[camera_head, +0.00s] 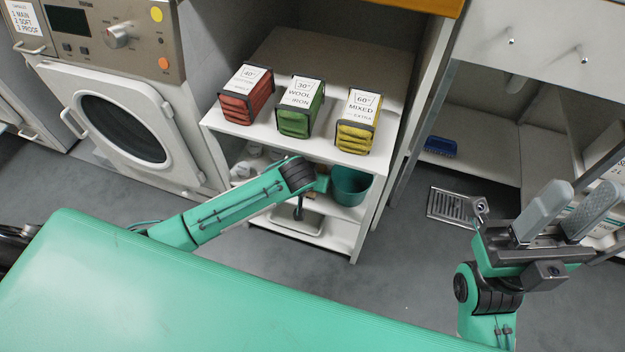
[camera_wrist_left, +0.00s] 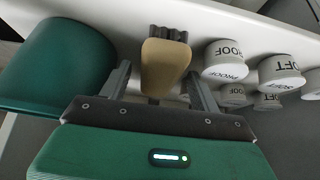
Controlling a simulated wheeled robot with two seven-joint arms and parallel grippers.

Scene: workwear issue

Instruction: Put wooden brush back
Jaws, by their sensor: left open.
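The wooden brush (camera_wrist_left: 165,62), with a tan wooden body and dark bristles at its far end, shows in the left wrist view. My left gripper (camera_wrist_left: 162,80) is open, with one finger on each side of the brush; I cannot tell whether either finger touches it. In the head view my left arm reaches into the white shelf unit (camera_head: 357,215), and its gripper is mostly hidden there. My right gripper (camera_head: 574,205) is open and empty at the right of the head view, with its fingers pointing up.
A teal bucket (camera_wrist_left: 55,62) stands left of the brush; it also shows on the shelf in the head view (camera_head: 350,186). White tubs (camera_wrist_left: 223,62) labelled PROOF and SOFT stand close on the right. Red (camera_head: 246,99), green (camera_head: 297,117) and yellow (camera_head: 354,135) cloth bundles stand on top.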

